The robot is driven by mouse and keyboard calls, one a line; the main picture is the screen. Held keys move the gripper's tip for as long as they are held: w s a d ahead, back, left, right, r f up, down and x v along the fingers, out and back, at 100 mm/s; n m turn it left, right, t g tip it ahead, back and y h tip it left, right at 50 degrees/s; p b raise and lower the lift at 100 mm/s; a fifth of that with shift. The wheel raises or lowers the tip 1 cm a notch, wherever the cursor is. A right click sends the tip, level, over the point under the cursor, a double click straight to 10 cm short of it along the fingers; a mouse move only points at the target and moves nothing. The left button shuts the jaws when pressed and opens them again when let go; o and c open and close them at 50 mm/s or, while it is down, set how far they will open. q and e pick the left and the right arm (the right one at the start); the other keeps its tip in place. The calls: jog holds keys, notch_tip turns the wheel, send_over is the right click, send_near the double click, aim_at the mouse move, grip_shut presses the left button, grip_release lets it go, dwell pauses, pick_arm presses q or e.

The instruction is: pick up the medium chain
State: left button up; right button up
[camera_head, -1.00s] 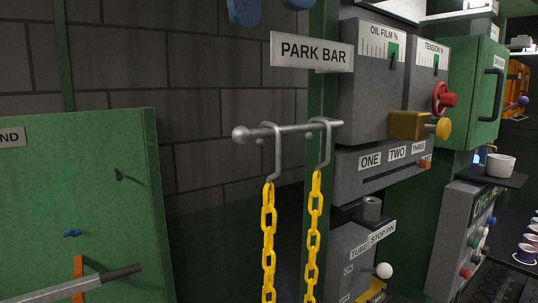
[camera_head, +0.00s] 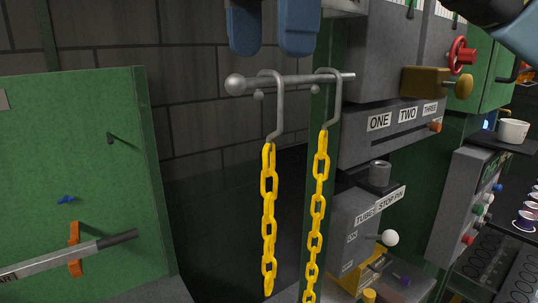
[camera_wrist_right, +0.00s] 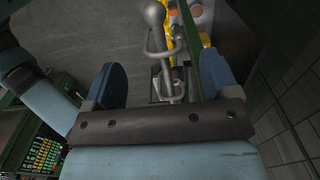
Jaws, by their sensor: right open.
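Two yellow chains hang by grey metal hooks from a grey bar (camera_head: 290,84) with a ball end. The left chain (camera_head: 268,215) ends just above the bottom edge of the head view. The right chain (camera_head: 317,190) reaches down to the bottom edge, so its end is unclear. I cannot tell for certain which is the medium chain. My right gripper (camera_head: 271,42) points down with blue fingers apart, empty, just above the bar. In the right wrist view, its open fingers (camera_wrist_right: 163,70) flank the ball-ended bar and hooks, with yellow chain beyond. My left gripper is not in view.
A green panel (camera_head: 70,170) with a dark-handled bar (camera_head: 85,258) stands at left. Grey machine boxes (camera_head: 395,145) with a yellow knob and red wheel (camera_head: 461,55) are close at right. A white cup (camera_head: 513,131) sits on a shelf. A dark block wall is behind the chains.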

aim_at(269, 74)
jog(key=f, duration=0.3)
jog(key=f+p, duration=0.1)
jog(key=shift+w+d+f, duration=0.1)
jog(key=shift+w+f, duration=0.1)
jog(key=shift+w, duration=0.1)
jog(key=shift+s, duration=0.15)
jog(key=shift+c, duration=0.6)
jog(key=c, duration=1.1)
jog(key=shift+r, duration=0.15)
